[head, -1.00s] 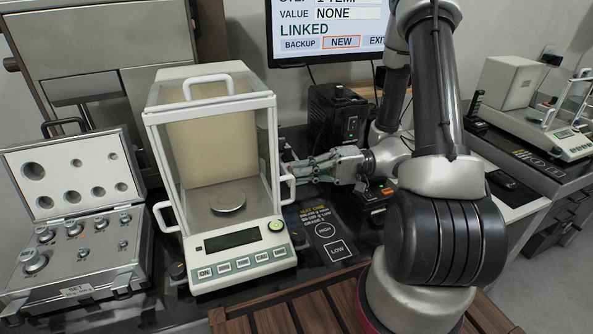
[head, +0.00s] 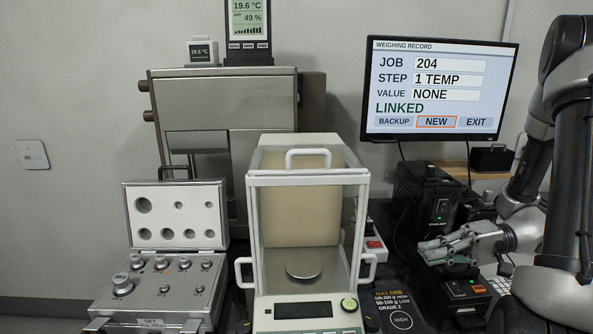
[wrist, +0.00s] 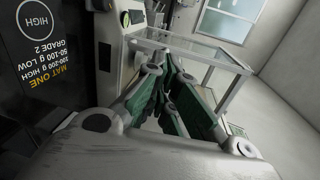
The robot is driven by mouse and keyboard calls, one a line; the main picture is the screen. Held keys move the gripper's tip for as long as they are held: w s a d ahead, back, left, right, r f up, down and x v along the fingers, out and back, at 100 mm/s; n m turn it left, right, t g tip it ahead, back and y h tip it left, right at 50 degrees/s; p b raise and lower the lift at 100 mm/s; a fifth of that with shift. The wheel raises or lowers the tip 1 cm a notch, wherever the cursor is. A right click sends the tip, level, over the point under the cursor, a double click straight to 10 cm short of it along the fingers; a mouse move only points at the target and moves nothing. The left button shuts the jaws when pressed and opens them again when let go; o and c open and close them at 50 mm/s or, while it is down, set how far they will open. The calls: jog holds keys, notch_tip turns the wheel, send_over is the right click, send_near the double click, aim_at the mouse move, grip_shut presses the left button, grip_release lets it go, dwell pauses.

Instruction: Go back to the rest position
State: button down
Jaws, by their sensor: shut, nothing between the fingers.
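My gripper (head: 440,248) is at the right in the head view, its fingers pointing left toward the balance and apart from it. It is shut and empty. In the wrist view its green-padded fingers (wrist: 178,100) run together ahead of the camera. The balance (head: 304,240) stands left of it, with a glass draft shield, a round pan (head: 303,263) with nothing on it, and a control panel at the front. The balance also shows beyond the fingers in the wrist view (wrist: 190,42).
A weight case (head: 165,245) stands open at the left with several weights. A monitor (head: 440,88) reads JOB 204, STEP 1 TEMP, VALUE NONE. Black boxes (head: 430,200) stand behind my gripper. A mat marked MAT ONE (head: 400,300) lies between balance and gripper.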

jog(key=s+r+n+g+h, duration=0.25)
jog(key=s+r+h, duration=0.35)
jog(key=s+h, duration=0.3)
jog(key=d+r+m+t+h, duration=0.1)
jog(key=d+r+t+h, duration=0.3)
jog(key=r+t+h, duration=0.3)
jog(key=shift+w+d+r+m, duration=0.2)
jog(key=shift+d+r+m, duration=0.15)
jog(key=shift+d+r, duration=0.05)
